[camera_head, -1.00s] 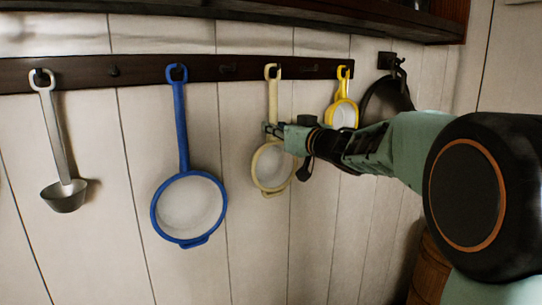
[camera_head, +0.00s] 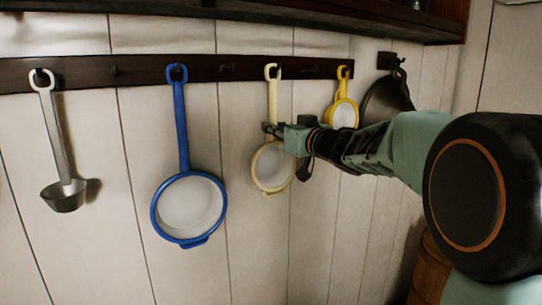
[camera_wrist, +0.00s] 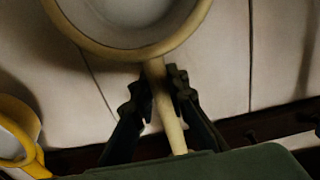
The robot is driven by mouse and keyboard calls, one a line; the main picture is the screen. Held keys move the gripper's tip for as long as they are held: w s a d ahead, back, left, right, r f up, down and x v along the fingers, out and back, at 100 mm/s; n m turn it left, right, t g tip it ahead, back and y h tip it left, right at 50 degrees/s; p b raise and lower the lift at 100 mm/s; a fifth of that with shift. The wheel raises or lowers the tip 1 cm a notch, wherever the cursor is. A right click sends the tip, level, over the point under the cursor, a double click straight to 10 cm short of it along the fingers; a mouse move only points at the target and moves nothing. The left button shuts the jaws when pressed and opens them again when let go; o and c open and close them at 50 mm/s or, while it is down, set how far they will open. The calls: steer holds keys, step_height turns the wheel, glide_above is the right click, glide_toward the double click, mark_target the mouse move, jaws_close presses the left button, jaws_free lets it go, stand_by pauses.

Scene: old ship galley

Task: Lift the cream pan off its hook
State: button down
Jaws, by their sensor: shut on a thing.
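The cream pan (camera_head: 272,165) hangs against the plank wall, its looped handle end still around a hook on the dark rail. My gripper (camera_head: 268,129) is shut on its handle, just above the bowl, coming from the right. In the wrist view the picture is upside down: the cream pan (camera_wrist: 135,48) has its bowl at the top and its handle runs down between the two dark fingers of my gripper (camera_wrist: 163,92). The hook itself is hidden in the wrist view.
The dark hook rail (camera_head: 135,70) runs along the wall under a shelf (camera_head: 300,16). A blue pan (camera_head: 189,205) and a ladle (camera_head: 63,195) hang to the left. A yellow pan (camera_head: 343,114) and a dark pan (camera_head: 385,100) hang to the right, close to my arm.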

steer(key=shift+r+p, duration=0.8)
steer(key=shift+p, duration=0.1)
steer(key=shift+s+d, duration=0.1)
stand_by(0.3)
steer(key=v, duration=0.8)
steer(key=shift+p, duration=0.45)
stand_by(0.6)
steer(key=shift+s, duration=0.1)
steer(key=shift+d, duration=0.1)
steer(key=p+v, duration=0.1)
steer(key=v, duration=0.5)
steer(key=shift+p, duration=0.35)
